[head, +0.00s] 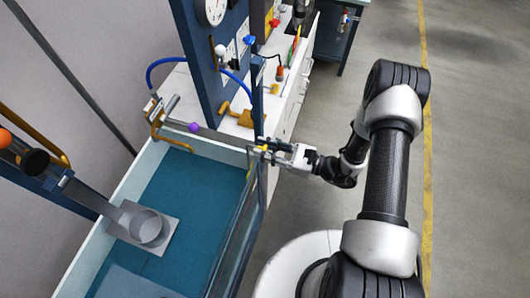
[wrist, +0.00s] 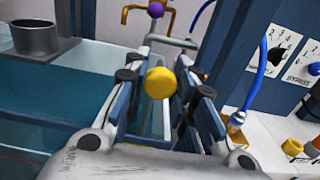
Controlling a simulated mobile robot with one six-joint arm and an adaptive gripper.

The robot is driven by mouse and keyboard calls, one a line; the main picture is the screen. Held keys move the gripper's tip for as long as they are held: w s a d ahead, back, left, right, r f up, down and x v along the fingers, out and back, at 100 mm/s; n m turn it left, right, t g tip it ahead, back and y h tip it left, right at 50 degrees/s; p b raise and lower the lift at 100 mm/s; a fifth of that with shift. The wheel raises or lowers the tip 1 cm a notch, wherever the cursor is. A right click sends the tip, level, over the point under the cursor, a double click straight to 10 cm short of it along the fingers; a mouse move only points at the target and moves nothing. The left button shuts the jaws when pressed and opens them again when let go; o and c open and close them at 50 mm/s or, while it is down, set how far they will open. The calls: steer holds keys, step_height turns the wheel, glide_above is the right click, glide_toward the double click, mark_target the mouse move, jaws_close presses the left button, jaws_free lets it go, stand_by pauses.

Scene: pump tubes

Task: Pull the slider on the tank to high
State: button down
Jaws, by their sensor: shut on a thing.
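The tank (head: 108,232) is an open white-walled basin with a teal inside, at lower left in the head view. A yellow knob (head: 264,148), which looks like the slider's handle, is at the tank's right edge near its far corner. It shows as a round yellow ball in the wrist view (wrist: 160,83). My gripper (head: 268,151) reaches it from the right, and its two fingers close around the knob. The wrist view shows a finger on each side of the ball. The scale and high mark of the slider cannot be made out.
A blue panel (head: 203,82) with gauge and dials stands behind the tank. A purple knob (head: 194,127) sits on the pipe at the far edge. A yellow valve (head: 238,115) is close beyond my gripper. The floor (head: 475,170) to the right is clear.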

steer(key=shift+w+r, duration=0.1)
steer(key=shift+r, duration=0.2)
steer(key=c, duration=1.3)
jaws_free()
steer(key=shift+f, duration=0.1)
steer(key=v, duration=1.2)
